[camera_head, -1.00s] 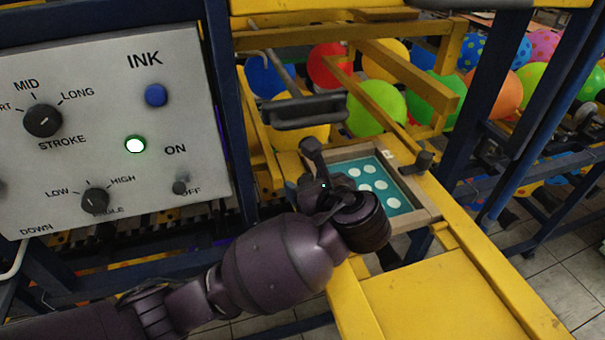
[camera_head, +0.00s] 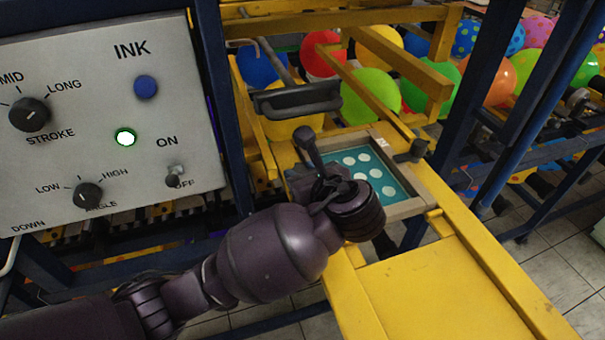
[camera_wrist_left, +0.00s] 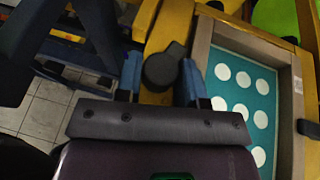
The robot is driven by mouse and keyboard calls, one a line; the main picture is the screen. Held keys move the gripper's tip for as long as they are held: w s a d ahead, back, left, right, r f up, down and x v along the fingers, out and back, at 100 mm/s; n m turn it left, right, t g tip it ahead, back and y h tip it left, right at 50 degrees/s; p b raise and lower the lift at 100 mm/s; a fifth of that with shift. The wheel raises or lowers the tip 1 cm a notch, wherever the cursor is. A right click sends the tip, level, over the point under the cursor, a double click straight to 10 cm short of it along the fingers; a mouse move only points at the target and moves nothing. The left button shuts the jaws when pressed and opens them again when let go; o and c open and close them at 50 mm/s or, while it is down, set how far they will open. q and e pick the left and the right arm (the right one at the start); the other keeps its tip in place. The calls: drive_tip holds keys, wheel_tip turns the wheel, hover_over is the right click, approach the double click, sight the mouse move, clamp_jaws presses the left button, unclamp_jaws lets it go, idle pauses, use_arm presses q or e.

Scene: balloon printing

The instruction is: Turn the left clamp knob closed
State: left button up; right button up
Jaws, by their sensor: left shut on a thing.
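The left clamp knob (camera_wrist_left: 161,70) is dark and rounded, beside the wooden frame in the left wrist view. My left gripper (camera_head: 325,181) is at the left side of that frame in the head view. In the left wrist view its two blue-grey fingers stand either side of the knob, shut on it. My own wrist hides much of the knob in the head view. The wooden frame (camera_head: 408,208) holds a teal sheet with several white dots (camera_head: 392,182). My right gripper is not in view.
A dark clamp (camera_head: 418,150) stands at the frame's right side. A black handle bar (camera_head: 297,99) hangs behind the frame. A control panel (camera_head: 100,125) stands at left. Yellow beams (camera_head: 440,80) and blue posts (camera_head: 497,110) surround the area; balloons lie behind.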

use_arm(q)
drive_tip(key=shift+a+m+t+h, duration=0.2)
drive_tip(key=shift+m+t+h, duration=0.4)
drive_tip(key=shift+m+h, duration=1.4)
drive_tip(key=shift+h, duration=0.1)
drive_tip(key=shift+m+t+h, duration=0.3)
drive_tip(key=shift+m+h, duration=0.1)
drive_tip(key=shift+h, duration=0.1)
drive_tip(key=shift+a+m+h, duration=0.1)
drive_tip(key=shift+m+h, duration=1.3)
drive_tip(key=shift+h, duration=0.3)
drive_tip(key=o, duration=0.9)
drive_tip(key=v, duration=1.1)
drive_tip(key=shift+r+b, duration=0.1)
drive_tip(key=shift+b, duration=0.25)
